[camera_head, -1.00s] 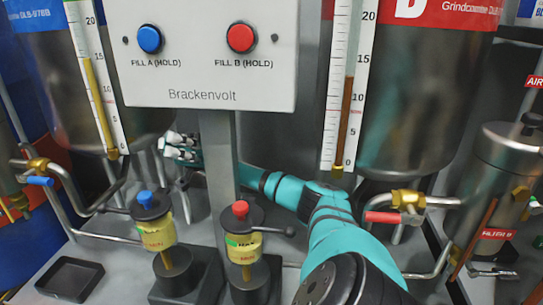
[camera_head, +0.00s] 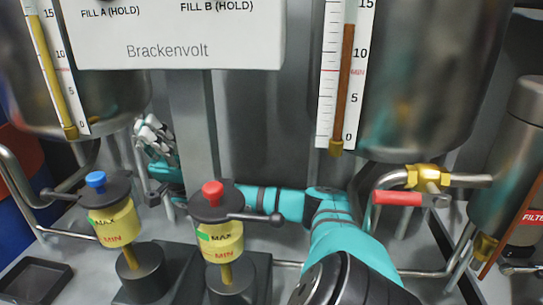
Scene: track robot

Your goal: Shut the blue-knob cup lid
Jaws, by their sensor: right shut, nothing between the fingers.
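The blue-knob cup (camera_head: 115,225) is yellow with MAX and MIN marks and stands on a dark round base at the lower left. Its dark lid (camera_head: 112,192) lies across the cup's top, with the blue knob (camera_head: 96,179) on it and a short lever pointing left. I cannot tell whether the lid is fully seated. My right arm reaches from the lower right behind the red-knob cup and the post. My right gripper (camera_head: 147,130) is shut and empty, behind and to the right of the blue knob, apart from the lid. My left gripper is not in view.
The red-knob cup (camera_head: 222,243), with its lever pointing right, stands beside the blue one. A grey post (camera_head: 195,120) holds the Brackenvolt panel (camera_head: 180,35) above. Pipes and a red-handled valve (camera_head: 398,198) are at right. A black tray (camera_head: 35,280) lies at the lower left.

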